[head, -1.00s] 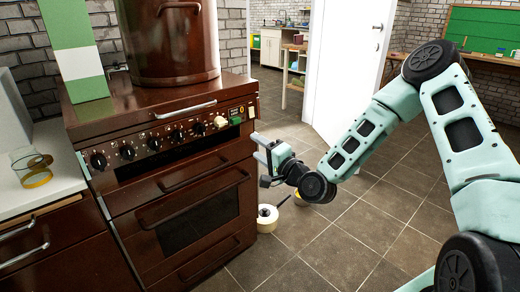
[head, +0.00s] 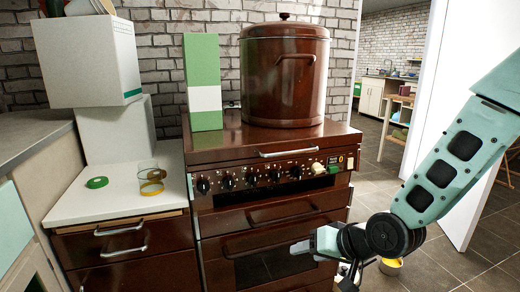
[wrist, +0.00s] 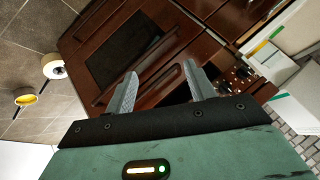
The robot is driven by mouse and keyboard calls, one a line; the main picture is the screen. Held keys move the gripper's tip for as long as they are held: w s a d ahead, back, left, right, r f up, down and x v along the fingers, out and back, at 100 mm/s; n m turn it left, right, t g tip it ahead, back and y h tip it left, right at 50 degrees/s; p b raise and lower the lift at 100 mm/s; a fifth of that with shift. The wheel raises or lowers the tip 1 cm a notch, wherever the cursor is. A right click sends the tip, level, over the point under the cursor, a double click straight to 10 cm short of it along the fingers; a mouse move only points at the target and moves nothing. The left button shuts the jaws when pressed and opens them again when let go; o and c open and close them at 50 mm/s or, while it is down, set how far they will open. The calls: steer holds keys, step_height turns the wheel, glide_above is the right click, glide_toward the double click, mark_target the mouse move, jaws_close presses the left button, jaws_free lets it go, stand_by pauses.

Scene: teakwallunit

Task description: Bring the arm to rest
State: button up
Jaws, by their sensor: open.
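My gripper (wrist: 158,90) is open and empty in the wrist view, its two fingers apart with the brown stove front beyond them. In the head view my gripper (head: 305,246) is seen from the side, in front of the oven door (head: 270,262) of the brown stove. Whether it touches the stove cannot be told. My arm reaches in from the right side of the head view, bent down to the wrist.
A large brown pot (head: 285,80) and a green-and-white box (head: 204,85) stand on the stove. A glass (head: 151,178) and a green lid (head: 97,183) are on the left counter (head: 75,205). A yellow-rimmed container (head: 391,266) is on the floor by my wrist. A white door (head: 462,205) stands at right.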

steer(key=s+d+r+n+g+h, duration=0.1)
steer(key=s+r+n+g+h, duration=0.25)
steer(key=s, duration=0.85)
steer(key=s+d+r+n+g+h, duration=0.1)
steer(key=s+r+n+g+h, duration=0.3)
steer(key=s, duration=0.9)
step_height(320, 180, up, 20)
steer(key=y+p, duration=0.1)
steer(key=p, duration=1.8)
steer(key=shift+t+p, duration=0.35)
steer(key=shift+t, duration=0.1)
steer(key=shift+w+d+y, duration=0.1)
steer(key=shift+y, duration=0.15)
